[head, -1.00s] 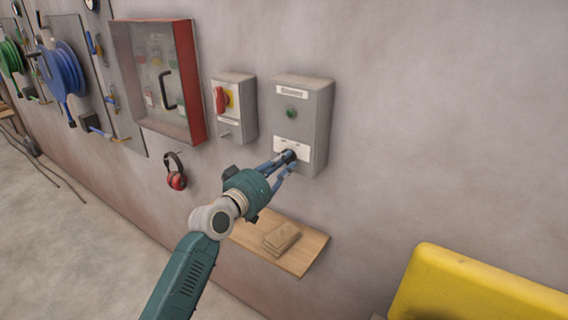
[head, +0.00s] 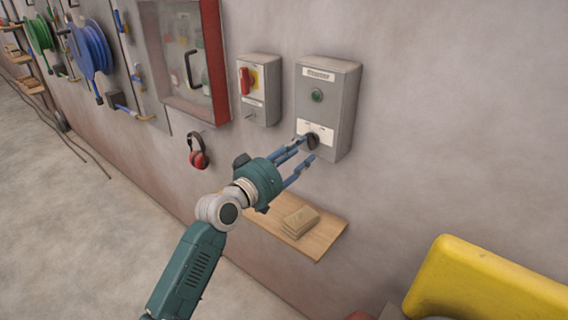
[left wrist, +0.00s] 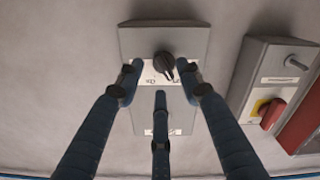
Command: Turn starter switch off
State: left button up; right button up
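The starter box (head: 327,110) is a grey wall box with a green round part near its top and a white plate low on its front. The black rotary switch (head: 312,141) sits on that plate. In the left wrist view the switch (left wrist: 165,63) shows with its pointer towards the plate's lower edge, slightly right; the small lettering there is hard to read. My left gripper (head: 306,150) is open just in front of the box. Its blue fingers (left wrist: 160,78) are spread around the switch in the picture, with visible gaps and nothing held. My right gripper is out of view.
A grey box with a red handle (head: 244,81) is mounted left of the starter box, beside a red-framed cabinet (head: 215,62). A wooden shelf (head: 322,241) with folded cloth is below. Red earmuffs (head: 198,156) hang left. A yellow object (head: 485,285) stands lower right.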

pick_arm(q)
jog(key=v, duration=0.8)
jog(key=shift+s+a, duration=0.1)
